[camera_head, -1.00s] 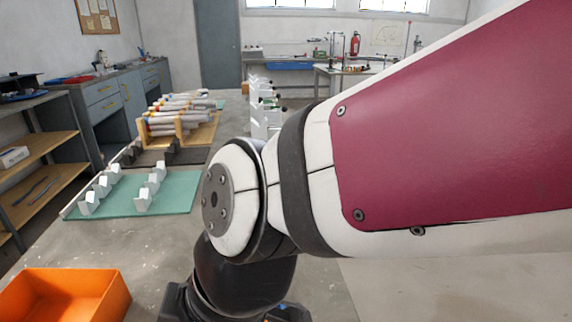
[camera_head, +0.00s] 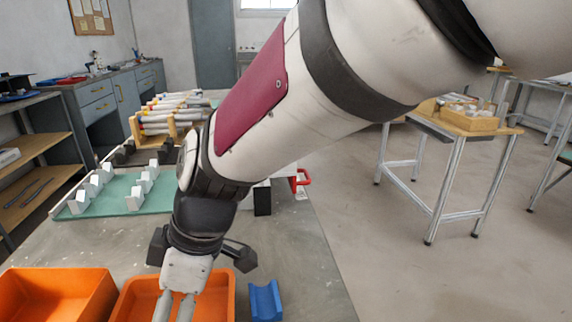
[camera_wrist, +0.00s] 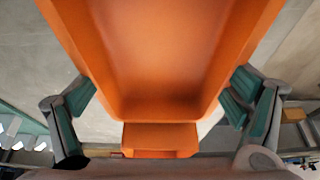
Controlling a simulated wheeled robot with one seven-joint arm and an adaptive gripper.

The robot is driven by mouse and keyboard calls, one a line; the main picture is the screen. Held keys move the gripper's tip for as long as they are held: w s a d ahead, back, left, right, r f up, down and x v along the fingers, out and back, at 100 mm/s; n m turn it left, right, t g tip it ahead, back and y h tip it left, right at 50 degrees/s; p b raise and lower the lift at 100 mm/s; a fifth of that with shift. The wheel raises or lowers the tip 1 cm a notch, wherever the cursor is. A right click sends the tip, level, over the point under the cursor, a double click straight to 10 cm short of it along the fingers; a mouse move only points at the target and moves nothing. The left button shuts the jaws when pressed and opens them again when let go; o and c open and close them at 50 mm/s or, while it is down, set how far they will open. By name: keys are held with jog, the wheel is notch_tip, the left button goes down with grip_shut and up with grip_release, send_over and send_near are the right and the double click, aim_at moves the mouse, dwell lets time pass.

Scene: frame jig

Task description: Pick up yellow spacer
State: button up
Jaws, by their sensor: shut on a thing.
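My gripper (camera_head: 174,306) points down over the middle orange bin (camera_head: 228,287) in the head view. Its fingertips run past the lower picture edge. In the wrist view the teal finger pads of my gripper (camera_wrist: 162,97) stand at left and right, well apart. The orange bin (camera_wrist: 160,60) fills the space seen between them. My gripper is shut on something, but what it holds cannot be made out. I see no yellow spacer clearly in either view.
A second orange bin (camera_head: 50,296) stands close at left. A blue cradle (camera_head: 265,300) stands right of the middle bin. A teal mat (camera_head: 118,197) with several white V-blocks and a wooden rack (camera_head: 158,146) of rods lie further back. A side table (camera_head: 450,126) stands at right across open floor.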

jog(key=shift+f, duration=0.25)
jog(key=o, duration=0.9)
jog(key=shift+o, duration=0.2)
jog(key=shift+r, duration=0.15)
